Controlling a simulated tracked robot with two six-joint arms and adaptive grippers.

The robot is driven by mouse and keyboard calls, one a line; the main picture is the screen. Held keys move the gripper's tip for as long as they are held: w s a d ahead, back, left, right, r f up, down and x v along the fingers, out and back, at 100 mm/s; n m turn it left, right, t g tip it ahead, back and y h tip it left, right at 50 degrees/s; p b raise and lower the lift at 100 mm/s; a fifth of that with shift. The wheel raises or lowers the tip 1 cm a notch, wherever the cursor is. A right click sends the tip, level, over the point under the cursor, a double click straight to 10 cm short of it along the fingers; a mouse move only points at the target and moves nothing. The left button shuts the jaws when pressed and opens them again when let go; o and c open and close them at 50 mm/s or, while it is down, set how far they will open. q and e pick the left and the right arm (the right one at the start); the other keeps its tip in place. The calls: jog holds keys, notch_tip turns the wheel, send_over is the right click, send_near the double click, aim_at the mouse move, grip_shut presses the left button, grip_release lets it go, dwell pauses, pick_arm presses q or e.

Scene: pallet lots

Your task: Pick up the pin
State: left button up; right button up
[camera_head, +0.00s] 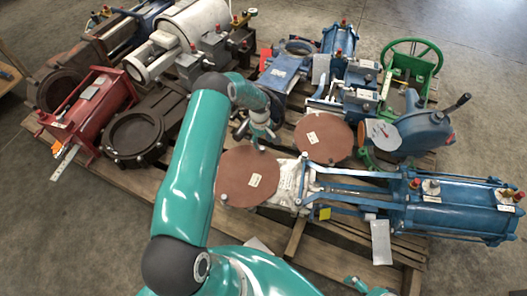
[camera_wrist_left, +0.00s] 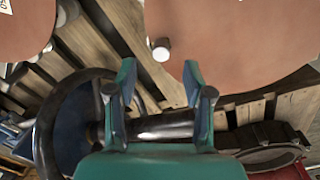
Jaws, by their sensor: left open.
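The pin, a short pale grey cylinder, shows in the left wrist view (camera_wrist_left: 161,48) at the edge of a large brown disc (camera_wrist_left: 235,40). In the head view, my left gripper (camera_head: 263,139) is at the upper right edge of that disc (camera_head: 240,172) and hides most of the area around the pin. In the left wrist view, my left gripper (camera_wrist_left: 160,85) is open and empty, and the pin appears beyond its fingertips, between their lines. A small part of what looks like my right gripper (camera_head: 368,289) shows at the bottom edge of the head view; its fingers are not clear.
A second brown disc (camera_head: 324,152) lies to the right. A blue cylinder actuator (camera_head: 455,205) and a blue gear housing (camera_head: 425,132) stand on the wooden pallet (camera_head: 325,245). A dark ring valve (camera_head: 135,135) and a red actuator (camera_head: 98,105) lie left. Bare floor surrounds the pallet.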

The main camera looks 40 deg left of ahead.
aim_at(262, 148)
pick_arm(q)
notch_tip(262, 148, down, 5)
jog(key=shift+w+b, duration=0.1)
jog(key=shift+b, duration=0.8)
grip_shut()
